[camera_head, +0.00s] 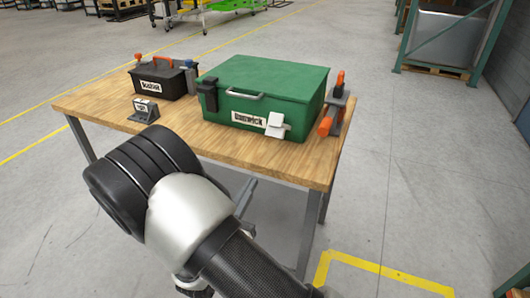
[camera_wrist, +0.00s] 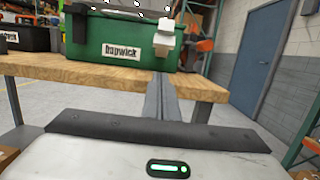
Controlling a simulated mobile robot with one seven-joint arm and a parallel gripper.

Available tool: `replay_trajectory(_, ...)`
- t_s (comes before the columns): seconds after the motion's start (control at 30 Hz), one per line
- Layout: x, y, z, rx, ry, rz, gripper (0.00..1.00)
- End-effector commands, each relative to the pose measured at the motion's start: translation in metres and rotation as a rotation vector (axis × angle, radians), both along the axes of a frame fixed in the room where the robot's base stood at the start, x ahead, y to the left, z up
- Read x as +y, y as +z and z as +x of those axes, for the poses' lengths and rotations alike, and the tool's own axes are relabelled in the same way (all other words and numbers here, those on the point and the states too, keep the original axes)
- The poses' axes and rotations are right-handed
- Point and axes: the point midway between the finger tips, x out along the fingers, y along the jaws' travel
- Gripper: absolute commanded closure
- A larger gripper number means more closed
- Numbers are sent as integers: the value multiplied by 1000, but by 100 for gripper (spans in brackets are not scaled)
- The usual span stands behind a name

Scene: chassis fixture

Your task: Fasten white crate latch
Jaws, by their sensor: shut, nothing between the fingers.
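The green crate (camera_head: 290,78) stands on the wooden table with its lid down; its front also shows in the wrist view (camera_wrist: 110,28). The white latch (camera_head: 275,124) is on the right of the crate's front, near the label; the wrist view shows it at the top (camera_wrist: 164,40). I cannot tell whether it is hooked; its lower part seems to stick out. A dark latch (camera_head: 208,96) sits at the front's left. My gripper (camera_wrist: 164,78) is shut and empty, in front of the table edge and below the white latch, apart from it. My arm hides much of it in the head view.
The floor right of the table is clear.

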Motion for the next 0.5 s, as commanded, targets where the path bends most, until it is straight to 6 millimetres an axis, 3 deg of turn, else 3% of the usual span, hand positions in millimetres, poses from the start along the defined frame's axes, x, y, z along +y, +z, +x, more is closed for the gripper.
replay_trajectory(0.17, -6, 3, 16, -1, -4, 3, 100)
replay_trajectory(0.5, -31, 15, 81, -2, -6, 4, 100)
